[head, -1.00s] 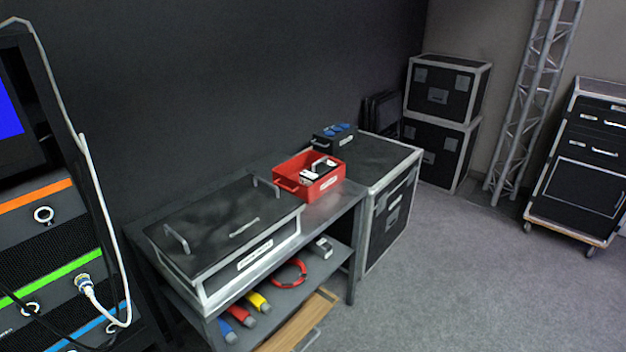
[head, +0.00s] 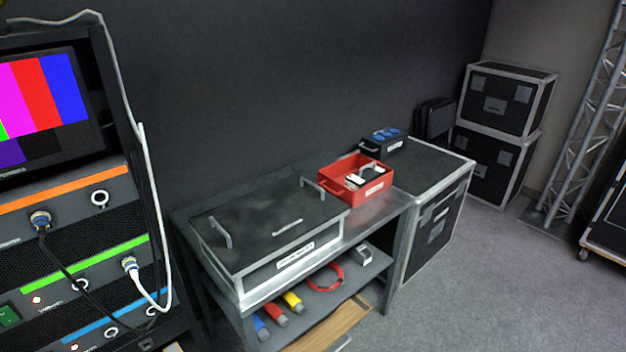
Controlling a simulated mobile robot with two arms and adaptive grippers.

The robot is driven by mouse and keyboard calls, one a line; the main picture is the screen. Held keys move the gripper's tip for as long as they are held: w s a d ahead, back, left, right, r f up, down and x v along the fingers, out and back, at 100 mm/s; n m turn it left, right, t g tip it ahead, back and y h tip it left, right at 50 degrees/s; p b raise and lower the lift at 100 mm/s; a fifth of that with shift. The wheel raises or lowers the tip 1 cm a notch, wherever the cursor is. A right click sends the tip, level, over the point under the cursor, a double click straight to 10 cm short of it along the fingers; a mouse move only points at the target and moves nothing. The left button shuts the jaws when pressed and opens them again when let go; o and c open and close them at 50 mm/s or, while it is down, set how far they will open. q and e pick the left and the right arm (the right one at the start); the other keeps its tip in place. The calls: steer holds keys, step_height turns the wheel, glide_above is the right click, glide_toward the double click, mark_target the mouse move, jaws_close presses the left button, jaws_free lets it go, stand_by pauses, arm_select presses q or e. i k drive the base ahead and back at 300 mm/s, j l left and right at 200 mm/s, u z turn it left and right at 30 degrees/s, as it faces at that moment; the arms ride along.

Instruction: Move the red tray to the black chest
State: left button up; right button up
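The red tray (head: 375,190) is an open box with handles and a white label. It sits on the right end of the grey metal bench (head: 378,218), with small white and dark items inside. The black chest could be the lidded case (head: 270,228) with silver edges and two grey handles, left of the tray on the same bench. It could also be the black flight case (head: 440,215) standing right of the bench; I cannot tell which. Neither of my grippers is in view.
A black box with blue sockets (head: 384,142) stands on the flight case. The bench's lower shelf holds a red cable ring (head: 325,277) and coloured connectors. An equipment rack (head: 75,215) with cables stands at left. Stacked cases (head: 497,130) and a truss stand back right. Grey floor is open at front right.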

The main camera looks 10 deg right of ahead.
mark_target(421, 168)
steer(key=i+l+u, duration=0.35)
steer(key=l+u, duration=0.15)
steer(key=l, duration=0.2)
steer(key=i+l+u, duration=0.1)
steer(key=l+u, duration=0.15)
steer(key=l, duration=0.2)
steer(key=i+l+u, duration=0.2)
steer(key=l, duration=0.2)
steer(key=k, duration=0.1)
